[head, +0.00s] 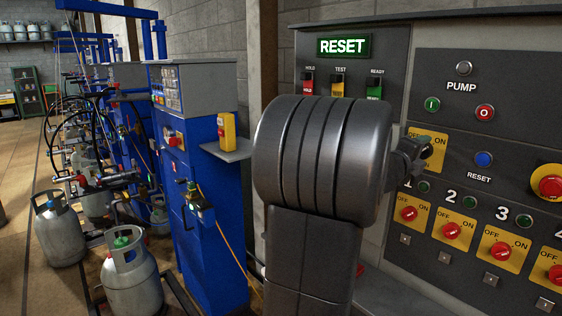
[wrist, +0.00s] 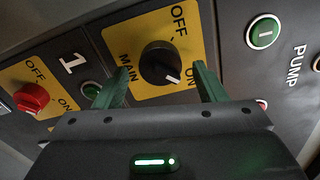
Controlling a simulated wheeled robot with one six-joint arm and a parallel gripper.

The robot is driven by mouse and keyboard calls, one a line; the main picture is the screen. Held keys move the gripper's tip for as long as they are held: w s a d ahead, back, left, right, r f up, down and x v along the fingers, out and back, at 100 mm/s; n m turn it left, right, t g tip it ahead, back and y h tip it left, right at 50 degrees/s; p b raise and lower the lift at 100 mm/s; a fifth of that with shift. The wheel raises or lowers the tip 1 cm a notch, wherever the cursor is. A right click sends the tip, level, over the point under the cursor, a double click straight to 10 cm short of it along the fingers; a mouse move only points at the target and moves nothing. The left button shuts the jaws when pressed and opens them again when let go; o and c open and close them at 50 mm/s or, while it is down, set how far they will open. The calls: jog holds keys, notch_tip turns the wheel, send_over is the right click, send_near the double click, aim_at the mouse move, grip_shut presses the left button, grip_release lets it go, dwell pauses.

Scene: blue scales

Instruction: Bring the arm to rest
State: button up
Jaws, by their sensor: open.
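My gripper (wrist: 161,68) is open in the wrist view, its two green fingers to the left and right of a black rotary knob (wrist: 159,60) on a yellow plate marked MAIN, OFF and ON. Gaps show between the fingers and the knob; I cannot tell how far the tips stand from the panel. The knob's white mark points to the lower right, towards ON. In the head view my gripper (head: 418,152) is small, beside the large dark arm link, close to the panel.
The control panel (head: 530,90) carries pump buttons, a blue reset button (head: 484,159) and several red knobs on yellow plates (head: 452,230). A lit RESET sign (head: 343,46) stands above three small switches. Left are a blue scale cabinet (head: 205,240) and gas cylinders (head: 131,280).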

jog(key=b+v, duration=0.1)
jog(key=v, duration=1.2)
jog(key=w+d+n+p, duration=0.6)
jog(key=w+d+n, duration=0.3)
jog(key=n, duration=0.8)
jog(key=shift+d+r+n, duration=0.2)
jog(key=shift+d+n, duration=0.2)
jog(key=shift+d, duration=0.3)
